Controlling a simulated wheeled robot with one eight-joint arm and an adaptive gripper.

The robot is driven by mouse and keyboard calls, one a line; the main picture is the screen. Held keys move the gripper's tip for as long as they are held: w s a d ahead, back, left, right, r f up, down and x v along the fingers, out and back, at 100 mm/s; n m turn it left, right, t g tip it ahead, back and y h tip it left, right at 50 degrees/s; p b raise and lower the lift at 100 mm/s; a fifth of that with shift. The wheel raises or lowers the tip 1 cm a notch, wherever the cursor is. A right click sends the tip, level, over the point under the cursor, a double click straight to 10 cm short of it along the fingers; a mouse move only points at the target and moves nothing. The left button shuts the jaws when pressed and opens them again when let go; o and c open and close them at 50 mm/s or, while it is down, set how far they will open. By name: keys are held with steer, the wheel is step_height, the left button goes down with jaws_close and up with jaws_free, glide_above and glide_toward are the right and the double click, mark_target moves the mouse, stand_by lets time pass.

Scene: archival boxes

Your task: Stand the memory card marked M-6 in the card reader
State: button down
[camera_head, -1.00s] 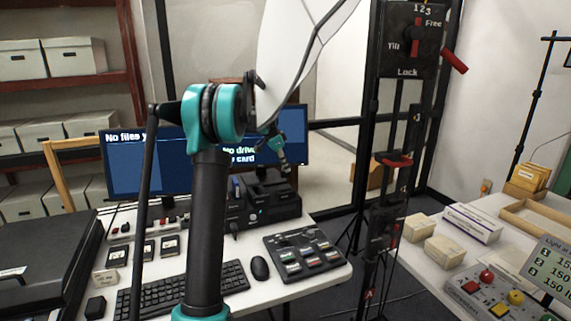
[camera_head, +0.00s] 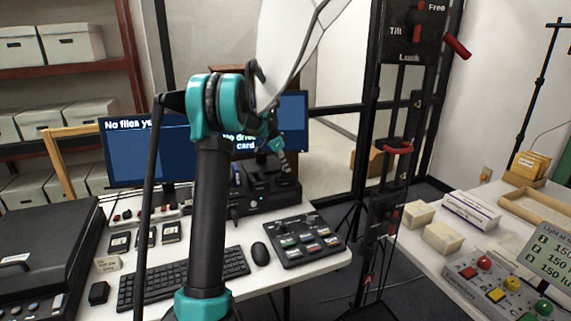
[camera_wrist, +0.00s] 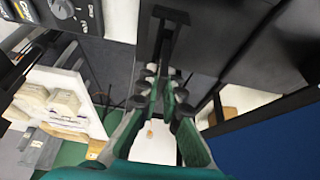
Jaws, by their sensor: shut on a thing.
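My gripper (camera_head: 285,166) is over the black device under the monitor, which looks like the card reader (camera_head: 262,202). In the wrist view my gripper (camera_wrist: 165,80) points its closed fingers at a dark slotted block (camera_wrist: 178,25). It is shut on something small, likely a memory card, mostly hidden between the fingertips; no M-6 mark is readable. Whether it touches the reader I cannot tell. Several dark cards with pale labels lie on the desk at left, such as one card (camera_head: 171,232); their marks are too small to read.
The monitor (camera_head: 145,160) stands behind the reader. A keyboard (camera_head: 165,285), a mouse (camera_head: 261,254) and a button panel (camera_head: 300,240) occupy the desk front. A tall black stand (camera_head: 385,200) rises at right, before a side table with pale boxes (camera_head: 443,238).

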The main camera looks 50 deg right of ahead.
steer(key=shift+f, duration=1.1)
stand_by(0.6)
steer(key=c, duration=1.6)
jaws_free()
steer(key=v, duration=1.2)
steer(key=shift+w, duration=0.1)
steer(key=shift+f, duration=0.1)
